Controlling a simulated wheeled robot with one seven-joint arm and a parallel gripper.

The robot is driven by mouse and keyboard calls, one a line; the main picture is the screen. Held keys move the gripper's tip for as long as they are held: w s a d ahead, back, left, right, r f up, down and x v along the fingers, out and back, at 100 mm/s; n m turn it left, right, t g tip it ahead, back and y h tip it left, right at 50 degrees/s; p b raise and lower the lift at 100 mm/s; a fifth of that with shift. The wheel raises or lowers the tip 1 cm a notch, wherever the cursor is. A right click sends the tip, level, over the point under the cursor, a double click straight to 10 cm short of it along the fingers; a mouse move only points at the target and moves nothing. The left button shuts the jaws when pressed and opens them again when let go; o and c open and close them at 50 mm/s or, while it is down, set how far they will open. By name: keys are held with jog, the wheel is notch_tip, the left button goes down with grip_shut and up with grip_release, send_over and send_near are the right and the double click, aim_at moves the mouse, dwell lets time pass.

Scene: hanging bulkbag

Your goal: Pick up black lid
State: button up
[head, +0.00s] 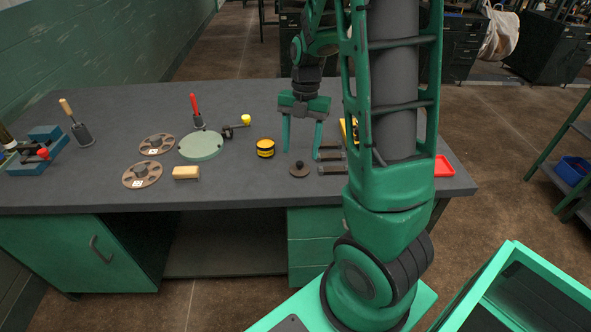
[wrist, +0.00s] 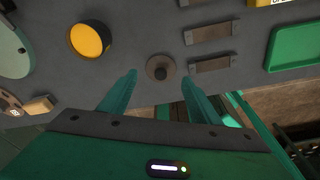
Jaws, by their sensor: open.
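The black lid (head: 299,170) is a small, dark brownish disc with a black knob, lying flat on the grey workbench (head: 240,103) near its front edge. It also shows in the wrist view (wrist: 161,68), top centre, between and just beyond the fingertips. My gripper (head: 301,150) is open and empty, pointing down above the bench. In the head view its fingers hang just above and behind the lid. In the wrist view the gripper (wrist: 160,77) has its two green fingers on either side of the lid's line, apart from it. Nothing hides the lid.
A yellow-and-black round tin (head: 265,148) stands left of the lid. A wooden block (head: 186,173), brown reels (head: 142,175) and a pale green disc (head: 201,146) are further left.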

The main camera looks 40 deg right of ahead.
aim_at(300, 162)
jog(key=f, duration=0.5)
jog(key=shift+s+a, duration=0.2)
jog(key=shift+a, duration=0.15)
jog(key=c, duration=0.8)
